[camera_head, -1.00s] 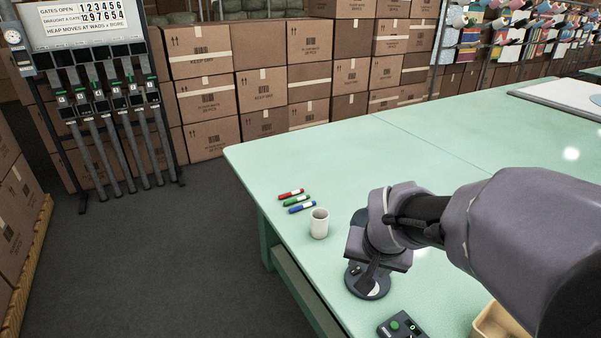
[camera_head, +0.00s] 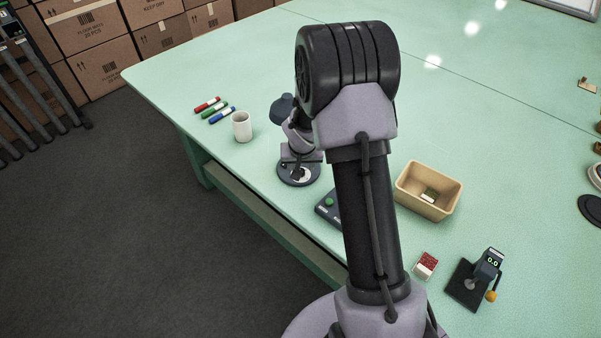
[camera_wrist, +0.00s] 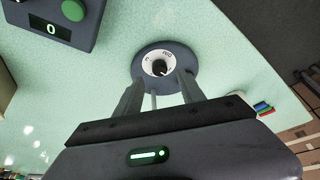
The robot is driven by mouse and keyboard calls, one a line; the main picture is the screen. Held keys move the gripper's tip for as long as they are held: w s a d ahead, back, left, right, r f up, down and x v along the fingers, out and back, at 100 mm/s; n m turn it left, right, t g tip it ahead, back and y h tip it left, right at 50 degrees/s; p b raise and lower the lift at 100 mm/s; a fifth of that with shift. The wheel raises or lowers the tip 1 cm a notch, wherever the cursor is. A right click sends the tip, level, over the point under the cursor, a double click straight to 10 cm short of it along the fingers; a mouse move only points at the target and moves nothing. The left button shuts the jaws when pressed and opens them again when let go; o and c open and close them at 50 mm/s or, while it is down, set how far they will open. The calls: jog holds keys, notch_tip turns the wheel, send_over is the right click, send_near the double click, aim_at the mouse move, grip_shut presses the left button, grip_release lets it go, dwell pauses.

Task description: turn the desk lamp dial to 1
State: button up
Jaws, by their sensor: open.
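The desk lamp's round dark base (camera_head: 284,177) stands on the green table below my gripper (camera_head: 300,162) in the head view. In the wrist view the base (camera_wrist: 142,63) carries a white dial (camera_wrist: 150,57) with small dark markings and a black knob (camera_wrist: 158,68) at its centre. The marking at the pointer is too small to read. My gripper (camera_wrist: 160,86) is open, its two fingers reaching toward the dial on either side of the knob. I cannot tell whether they touch it. My arm hides part of the lamp in the head view.
A control box with a green button (camera_head: 328,202) is near the base; its display (camera_wrist: 51,29) reads 0.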

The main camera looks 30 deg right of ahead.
aim_at(301, 169)
jog(key=b+x, duration=0.1)
jog(key=x, duration=0.3)
jog(key=shift+w+f, duration=0.1)
jog(key=shift+f, duration=0.25)
jog(key=shift+r, duration=0.1)
grip_shut()
